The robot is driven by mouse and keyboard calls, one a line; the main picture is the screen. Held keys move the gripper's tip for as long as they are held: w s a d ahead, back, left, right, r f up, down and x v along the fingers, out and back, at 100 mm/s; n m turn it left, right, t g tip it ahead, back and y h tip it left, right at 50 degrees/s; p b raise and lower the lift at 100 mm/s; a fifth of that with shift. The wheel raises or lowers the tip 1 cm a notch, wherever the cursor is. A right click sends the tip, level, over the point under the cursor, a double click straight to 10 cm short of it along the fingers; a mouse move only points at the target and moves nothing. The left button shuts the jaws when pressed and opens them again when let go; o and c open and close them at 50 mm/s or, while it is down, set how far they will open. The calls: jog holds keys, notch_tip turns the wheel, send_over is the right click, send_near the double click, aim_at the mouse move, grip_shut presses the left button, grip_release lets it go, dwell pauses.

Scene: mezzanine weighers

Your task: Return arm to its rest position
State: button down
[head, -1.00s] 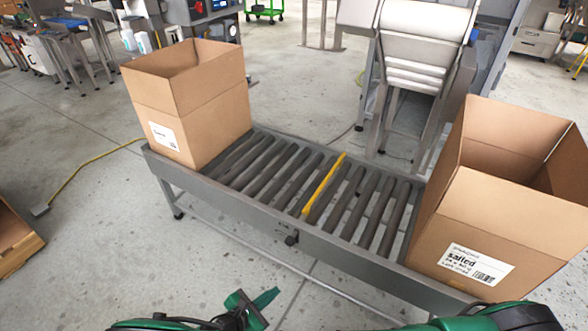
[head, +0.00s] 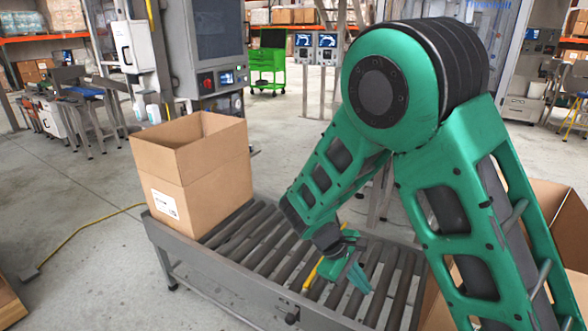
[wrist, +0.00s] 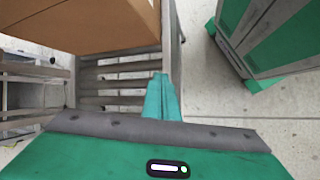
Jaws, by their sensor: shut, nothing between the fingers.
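My green arm is bent high over the right side of the head view, with its forearm slanting down to the left. My gripper (head: 354,278) hangs over the roller conveyor (head: 222,285), right of the yellow bar across the rollers. In the wrist view my gripper (wrist: 161,98) has its teal fingers together with nothing between them. A box and part of the conveyor (wrist: 118,88) show beyond the fingers there. How high the gripper is above the rollers is hard to tell.
An open cardboard box (head: 196,175) stands on the conveyor's left end. Another open box (head: 562,215) at the right end is mostly hidden behind my arm. A yellow cable (head: 75,235) lies on the floor at left.

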jog(key=s+d+r+m+g+y, duration=0.1)
jog(key=s+d+r+m+y, duration=0.2)
jog(key=s+d+r+m, duration=0.55)
jog(key=s+d+r+m+y, duration=0.25)
jog(key=s+d+r, duration=0.4)
jog(key=d, duration=0.55)
jog(key=s+d+r+m, duration=0.1)
jog(key=s+m, duration=0.1)
jog(key=s, duration=0.2)
jog(key=s+d+r+m+t+y, duration=0.1)
jog(key=s+m, duration=0.1)
jog(key=s, duration=0.3)
jog(key=shift+s+d+r+m, duration=0.25)
jog(key=shift+d+r+m, duration=0.05)
jog(key=shift+r, duration=0.1)
jog(key=shift+w+f, duration=0.25)
jog(key=shift+w, duration=0.4)
